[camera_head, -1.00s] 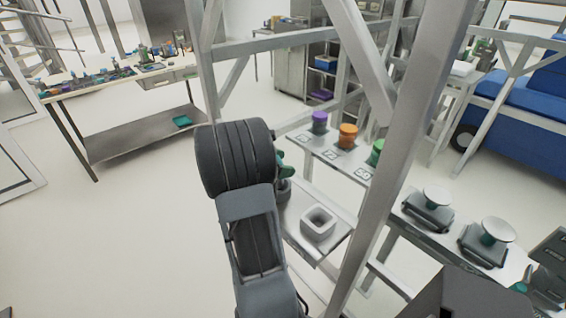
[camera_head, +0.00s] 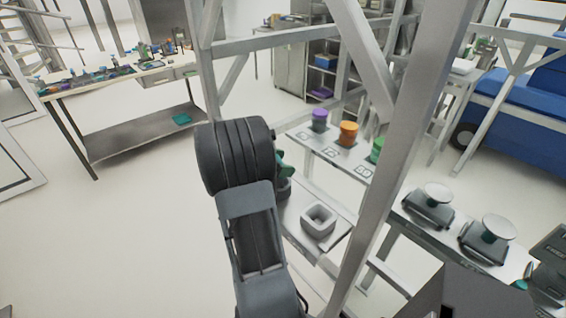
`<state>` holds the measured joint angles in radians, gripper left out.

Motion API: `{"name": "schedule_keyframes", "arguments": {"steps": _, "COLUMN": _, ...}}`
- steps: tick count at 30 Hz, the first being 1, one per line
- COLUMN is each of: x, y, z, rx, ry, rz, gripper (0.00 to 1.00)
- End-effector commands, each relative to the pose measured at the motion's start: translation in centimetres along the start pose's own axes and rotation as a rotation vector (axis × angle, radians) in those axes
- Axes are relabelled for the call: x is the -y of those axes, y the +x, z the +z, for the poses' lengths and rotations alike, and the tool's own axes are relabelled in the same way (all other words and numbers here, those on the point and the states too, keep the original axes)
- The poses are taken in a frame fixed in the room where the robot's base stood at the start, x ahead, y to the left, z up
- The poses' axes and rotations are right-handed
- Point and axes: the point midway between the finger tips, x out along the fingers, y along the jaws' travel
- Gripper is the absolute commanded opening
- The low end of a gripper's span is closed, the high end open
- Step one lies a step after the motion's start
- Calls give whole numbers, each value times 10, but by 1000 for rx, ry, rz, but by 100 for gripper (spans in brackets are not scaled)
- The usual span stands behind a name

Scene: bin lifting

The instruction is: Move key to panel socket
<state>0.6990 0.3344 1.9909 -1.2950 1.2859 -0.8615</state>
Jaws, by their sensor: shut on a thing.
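My dark arm, with a ribbed rounded joint, fills the lower middle of the head view. My gripper is not visible; the arm hides whatever is beyond it. A green piece (camera_head: 284,165) shows just past the right side of the ribbed joint, above a dark round part. I cannot tell whether it belongs to my arm or to another thing. No key can be made out. No panel socket can be clearly identified either.
A grey frame post (camera_head: 400,150) rises right of my arm. Beyond it a shelf (camera_head: 330,155) bears purple (camera_head: 319,119), orange (camera_head: 348,133) and green pieces. Scales (camera_head: 434,195) stand right. Open floor lies left.

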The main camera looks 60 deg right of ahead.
Motion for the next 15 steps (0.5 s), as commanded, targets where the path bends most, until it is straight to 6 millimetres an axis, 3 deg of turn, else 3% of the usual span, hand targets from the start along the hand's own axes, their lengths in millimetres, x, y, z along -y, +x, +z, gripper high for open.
{"name": "schedule_keyframes", "arguments": {"steps": 15, "x": 0, "y": 4, "z": -10, "rx": 0, "ry": 0, "rz": 0, "gripper": 46}}
